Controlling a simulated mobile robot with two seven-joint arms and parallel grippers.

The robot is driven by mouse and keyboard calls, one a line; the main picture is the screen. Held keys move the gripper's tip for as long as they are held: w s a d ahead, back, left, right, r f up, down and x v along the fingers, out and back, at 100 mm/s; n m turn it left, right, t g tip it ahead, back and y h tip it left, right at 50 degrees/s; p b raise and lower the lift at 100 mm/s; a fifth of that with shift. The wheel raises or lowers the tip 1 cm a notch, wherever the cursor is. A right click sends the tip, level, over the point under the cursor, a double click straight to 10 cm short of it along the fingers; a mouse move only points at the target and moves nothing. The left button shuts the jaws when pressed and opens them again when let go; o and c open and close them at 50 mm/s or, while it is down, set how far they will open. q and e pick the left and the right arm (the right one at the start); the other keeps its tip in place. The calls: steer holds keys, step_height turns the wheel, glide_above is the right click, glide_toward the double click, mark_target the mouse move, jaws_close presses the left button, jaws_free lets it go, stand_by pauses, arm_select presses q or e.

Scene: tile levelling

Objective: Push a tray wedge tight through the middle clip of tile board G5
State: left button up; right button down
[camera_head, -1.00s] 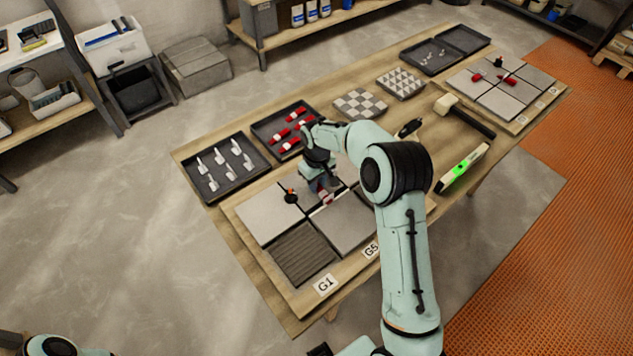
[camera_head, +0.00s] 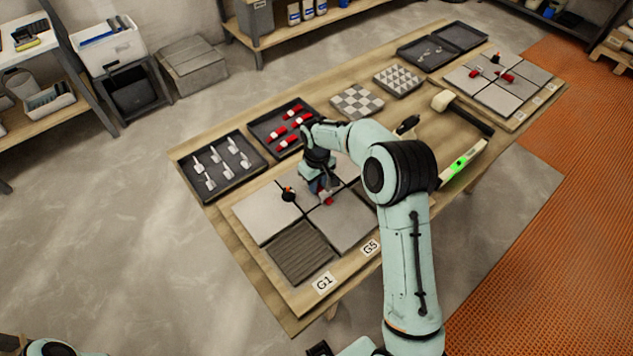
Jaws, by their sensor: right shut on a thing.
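The near tile board (camera_head: 355,270) carries grey tiles and one dark ribbed tile, with a G5 label (camera_head: 370,248) and a G1 label (camera_head: 323,281) on its front edge. My right gripper (camera_head: 326,199) is low over the joint between the tiles, near the board's middle. It is shut on a red wedge (camera_head: 329,201), only partly visible at the fingertips. The gripper hides the middle clip, so I cannot tell how far the wedge is in it. A black knob with an orange top (camera_head: 288,194) stands at the joint to the left. My left gripper is out of view.
Behind the board are a tray of white clips (camera_head: 183,172) and a tray of red wedges (camera_head: 263,133). Patterned tile samples (camera_head: 357,101), a mallet (camera_head: 462,112) and a green-lit level (camera_head: 461,163) lie to the right. Another tile board (camera_head: 500,98) is at the far end.

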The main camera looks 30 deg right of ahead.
steer(key=shift+r, duration=0.1)
steer(key=c, duration=0.9)
jaws_free()
step_height(320, 180, up, 13)
steer(key=p, duration=0.1)
steer(key=shift+r, duration=0.2)
steer(key=shift+s, duration=0.1)
